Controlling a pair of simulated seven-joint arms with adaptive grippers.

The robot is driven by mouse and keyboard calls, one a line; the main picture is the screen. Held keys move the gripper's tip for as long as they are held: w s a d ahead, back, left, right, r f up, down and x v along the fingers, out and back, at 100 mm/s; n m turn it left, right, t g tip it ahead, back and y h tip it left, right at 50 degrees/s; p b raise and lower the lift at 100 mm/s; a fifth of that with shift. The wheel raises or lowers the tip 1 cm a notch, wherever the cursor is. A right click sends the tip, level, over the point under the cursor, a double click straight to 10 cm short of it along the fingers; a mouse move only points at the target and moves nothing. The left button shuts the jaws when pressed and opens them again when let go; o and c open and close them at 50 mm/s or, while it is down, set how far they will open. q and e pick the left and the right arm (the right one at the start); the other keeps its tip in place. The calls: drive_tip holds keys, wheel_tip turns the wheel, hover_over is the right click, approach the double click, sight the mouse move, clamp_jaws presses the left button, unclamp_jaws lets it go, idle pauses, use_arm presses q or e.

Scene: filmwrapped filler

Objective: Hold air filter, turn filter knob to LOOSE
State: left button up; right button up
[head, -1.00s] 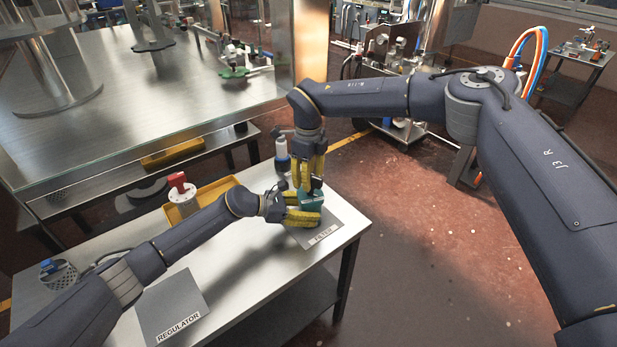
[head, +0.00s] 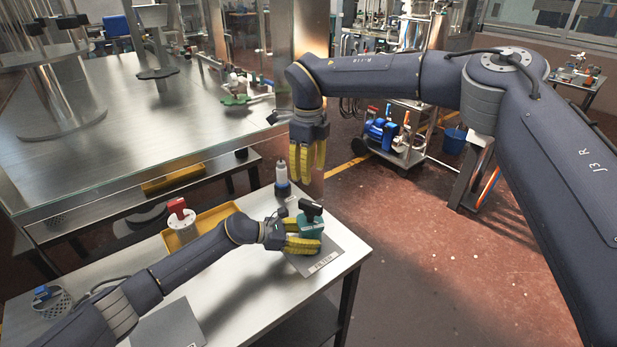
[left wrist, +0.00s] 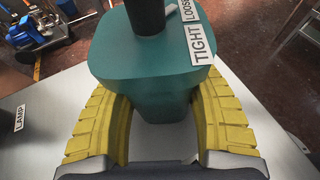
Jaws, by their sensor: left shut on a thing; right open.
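The air filter is a teal block (head: 309,228) with a black knob (head: 310,207) on top. It stands upright on the grey mat labelled FILTER (head: 335,251). My left gripper (head: 303,243) is shut around the filter's body from the left. In the left wrist view its yellow fingers flank the teal body (left wrist: 155,65), with labels TIGHT (left wrist: 202,45) and LOOSE (left wrist: 189,12) on its top. A light pointer at the knob's base lies near LOOSE. My right gripper (head: 307,168) is open and empty, above and behind the filter, apart from the knob.
A yellow tray (head: 215,218) and a red-topped device (head: 180,218) sit farther left on the bench. A wire basket (head: 52,302) is at the left end.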

idle(0.4)
use_arm(q)
drive_tip(key=o, duration=1.4)
